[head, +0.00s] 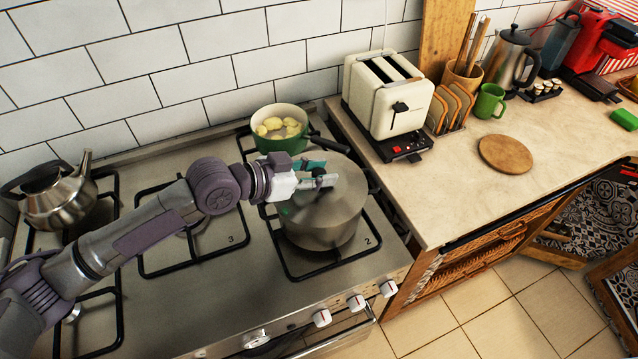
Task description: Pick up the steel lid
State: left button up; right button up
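The steel lid (343,204) lies on a large steel pot (325,239) on the front right burner of the stove. The lid looks level and seated on the rim. My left gripper (322,174) reaches in from the left over the lid, with its fingertips at the dark knob in the lid's middle. The two fingers show apart, one on each side of the knob. The frame does not show clearly whether they press on it. The gripper hides part of the knob and the lid's left side. My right gripper is not in view.
A kettle (57,194) stands at the left. The counter at right holds a toaster (388,95), a green mug (490,101) and a round wooden board (506,154).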

pick_arm(q)
grip_shut()
